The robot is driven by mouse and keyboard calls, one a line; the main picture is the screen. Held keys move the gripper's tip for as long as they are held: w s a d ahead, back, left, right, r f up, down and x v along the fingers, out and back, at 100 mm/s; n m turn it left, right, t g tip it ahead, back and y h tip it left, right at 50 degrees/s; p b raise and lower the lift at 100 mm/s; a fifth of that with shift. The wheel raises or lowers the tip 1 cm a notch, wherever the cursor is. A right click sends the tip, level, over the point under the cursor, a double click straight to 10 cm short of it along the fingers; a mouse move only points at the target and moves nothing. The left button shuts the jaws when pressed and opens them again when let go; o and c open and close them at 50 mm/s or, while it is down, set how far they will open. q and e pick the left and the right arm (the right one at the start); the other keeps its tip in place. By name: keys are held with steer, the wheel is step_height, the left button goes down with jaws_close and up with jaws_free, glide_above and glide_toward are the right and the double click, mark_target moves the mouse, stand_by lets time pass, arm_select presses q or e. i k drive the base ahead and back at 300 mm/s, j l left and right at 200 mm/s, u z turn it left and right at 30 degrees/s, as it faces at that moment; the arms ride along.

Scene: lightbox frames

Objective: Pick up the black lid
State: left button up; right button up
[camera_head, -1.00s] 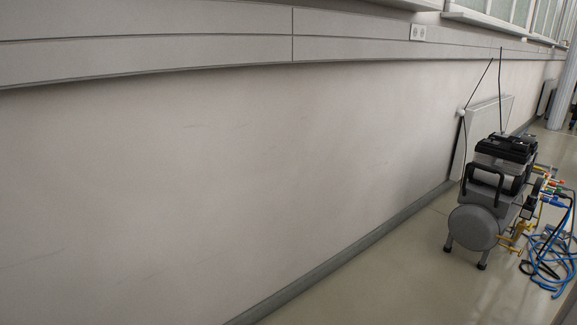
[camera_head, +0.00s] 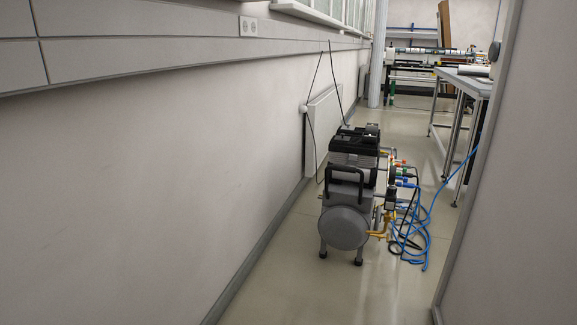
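I see no black lid that I can make out in the head view. Neither of my grippers is in view. Whatever lies on the far tables is too small to tell apart.
A grey air compressor (camera_head: 345,227) with blue hoses (camera_head: 412,243) stands on the floor ahead, beside a radiator (camera_head: 323,125) on the left wall. A wall or panel edge (camera_head: 470,190) closes the right side. Tables (camera_head: 462,80) stand beyond; some floor (camera_head: 290,290) is clear in front.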

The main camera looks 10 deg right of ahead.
mark_target(341, 138)
steer(key=i+z, duration=0.45)
steer(key=i, duration=1.1)
